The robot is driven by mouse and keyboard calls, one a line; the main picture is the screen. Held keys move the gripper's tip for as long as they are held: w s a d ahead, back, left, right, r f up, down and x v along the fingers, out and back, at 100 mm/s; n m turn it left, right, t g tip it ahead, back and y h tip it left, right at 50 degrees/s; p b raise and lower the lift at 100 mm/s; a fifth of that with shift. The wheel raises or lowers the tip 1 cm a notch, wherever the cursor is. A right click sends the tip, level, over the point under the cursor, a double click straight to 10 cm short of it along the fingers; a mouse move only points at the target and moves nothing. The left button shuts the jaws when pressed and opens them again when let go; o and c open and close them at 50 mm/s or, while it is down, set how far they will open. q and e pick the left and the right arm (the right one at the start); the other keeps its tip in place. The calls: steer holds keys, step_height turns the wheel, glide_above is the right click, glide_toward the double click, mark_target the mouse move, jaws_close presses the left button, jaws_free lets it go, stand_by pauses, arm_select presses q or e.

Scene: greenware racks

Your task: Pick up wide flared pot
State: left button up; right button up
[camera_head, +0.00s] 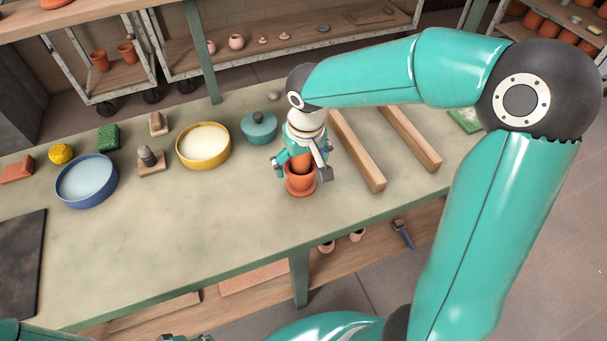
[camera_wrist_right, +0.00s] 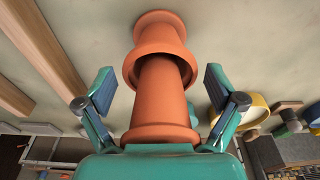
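A wide terracotta pot (camera_head: 301,183) stands near the table's front edge. In the right wrist view this lower pot (camera_wrist_right: 155,57) has a broad rim and a wider ring, foot or saucer, at its far end. A slimmer terracotta pot (camera_head: 301,161) rises out of its mouth; its body (camera_wrist_right: 160,95) has its rim towards my palm. My right gripper (camera_head: 301,172) points down over the pots. Its fingers (camera_wrist_right: 156,88) are open on either side of the slimmer pot, with visible gaps. Only small parts, perhaps of my left gripper (camera_head: 187,338), show at the bottom edge.
Two wooden bars (camera_head: 357,150) lie right of the pots. A teal lidded jar (camera_head: 259,128) is close on the left, then a yellow bowl (camera_head: 225,158), a blue bowl (camera_head: 112,190) and small blocks. The table's front left-middle is clear. Shelves with pots stand behind.

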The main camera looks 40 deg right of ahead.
steer(key=c, duration=1.5)
steer(key=shift+o, duration=0.2)
steer(key=shift+r, duration=0.1)
